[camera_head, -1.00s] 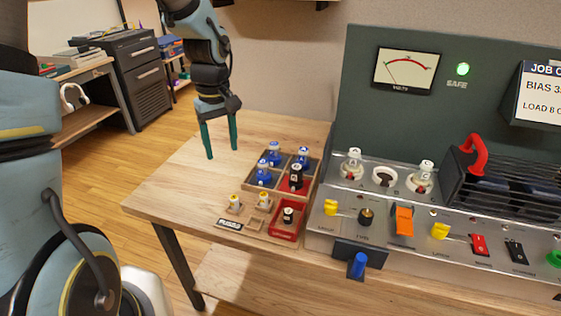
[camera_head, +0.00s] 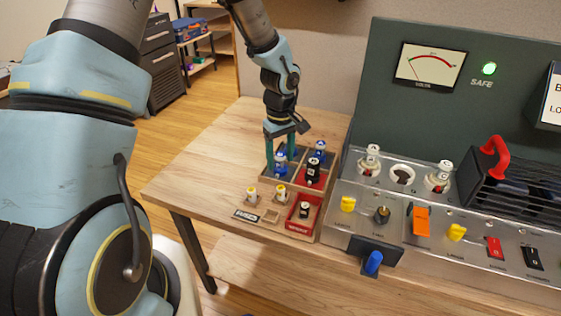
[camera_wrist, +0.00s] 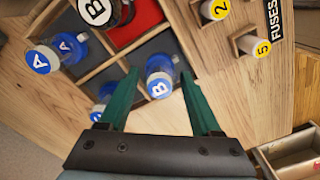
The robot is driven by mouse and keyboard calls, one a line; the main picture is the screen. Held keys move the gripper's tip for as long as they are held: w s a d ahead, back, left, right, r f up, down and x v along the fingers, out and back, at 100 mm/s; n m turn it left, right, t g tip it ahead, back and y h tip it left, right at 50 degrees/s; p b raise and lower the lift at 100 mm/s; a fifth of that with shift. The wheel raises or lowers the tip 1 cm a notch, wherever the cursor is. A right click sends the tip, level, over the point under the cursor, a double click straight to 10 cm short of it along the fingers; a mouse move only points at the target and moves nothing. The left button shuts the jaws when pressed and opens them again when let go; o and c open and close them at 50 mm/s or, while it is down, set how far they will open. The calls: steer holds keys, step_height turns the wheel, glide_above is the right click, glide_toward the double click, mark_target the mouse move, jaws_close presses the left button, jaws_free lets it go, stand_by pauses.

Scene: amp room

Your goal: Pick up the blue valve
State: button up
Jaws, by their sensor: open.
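Several blue valves stand in a divided wooden tray (camera_head: 268,177). The front-left blue valve (camera_head: 281,164) is at my gripper (camera_head: 280,160); in the wrist view a blue valve marked B (camera_wrist: 160,88) appears between the two green fingertips. My gripper (camera_wrist: 160,73) is open and points down over the tray, with nothing held. Another blue valve (camera_head: 320,149), at the back right, stands apart from the fingers. A blue valve marked A (camera_wrist: 42,60) shows in the wrist view, and a third (camera_wrist: 103,102) is partly hidden by a finger.
A black valve (camera_head: 313,170) stands in the red compartment beside the blue ones. Small yellow-topped fuses (camera_head: 281,192) and a red box (camera_head: 303,214) lie in front. The amplifier panel (camera_head: 385,205) rises close on the right. The table's left side (camera_head: 205,165) is clear.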

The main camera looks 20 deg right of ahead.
steer(key=shift+f, duration=1.3)
steer(key=shift+c, duration=0.2)
jaws_close()
